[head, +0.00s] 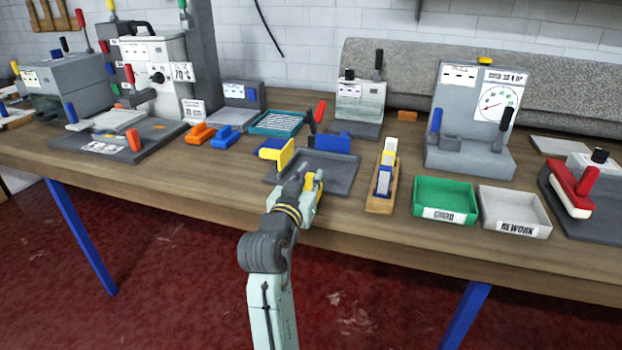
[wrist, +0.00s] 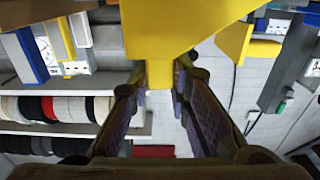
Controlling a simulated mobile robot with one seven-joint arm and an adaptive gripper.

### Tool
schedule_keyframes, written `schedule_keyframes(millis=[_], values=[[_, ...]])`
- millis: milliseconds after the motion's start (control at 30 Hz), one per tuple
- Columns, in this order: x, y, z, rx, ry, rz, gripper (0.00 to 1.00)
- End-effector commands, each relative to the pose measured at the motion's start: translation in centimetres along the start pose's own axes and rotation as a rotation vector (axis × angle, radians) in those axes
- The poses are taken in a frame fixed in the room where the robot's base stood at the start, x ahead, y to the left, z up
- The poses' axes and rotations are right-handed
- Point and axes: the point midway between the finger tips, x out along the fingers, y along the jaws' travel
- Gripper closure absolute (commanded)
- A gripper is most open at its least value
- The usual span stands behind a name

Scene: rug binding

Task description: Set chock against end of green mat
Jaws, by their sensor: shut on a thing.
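My gripper (head: 306,184) is at the front of the dark grey tray (head: 345,172) on the bench. It is shut on a yellow piece (wrist: 180,30), which may be the chock. In the wrist view its narrow stem sits between my fingers (wrist: 165,88) and its broad part fills the upper middle. In the head view a yellow plate (head: 280,155) stands by blue blocks (head: 333,142) at the tray; I cannot tell whether it is part of the held piece. I cannot make out a green mat in either view.
A wooden holder (head: 380,192) with yellow, white and blue pieces stands right of the tray. Beyond it are a green GOOD bin (head: 444,198) and a grey REWORK bin (head: 514,208). A gauge machine (head: 470,125) stands behind them. Bare wood lies left of my gripper.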

Motion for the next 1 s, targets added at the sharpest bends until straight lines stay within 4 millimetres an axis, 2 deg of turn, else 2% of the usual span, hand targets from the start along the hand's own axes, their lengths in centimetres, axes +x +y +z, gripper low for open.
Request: schedule_keyframes(millis=[133, 167, 433, 800, 1000], values=[[0.0, 0.0, 0.3, 0.000, 0.002, 0.000, 1.00], [0.0, 0.0, 0.3, 0.000, 0.001, 0.000, 0.81], [0.0, 0.0, 0.2, 0.000, 0.001, 0.000, 0.63], [0.0, 0.0, -0.4, 0.000, 0.002, 0.000, 0.63], [-3.2, -0.1, 0.2, 0.002, 0.003, -0.003, 0.63]])
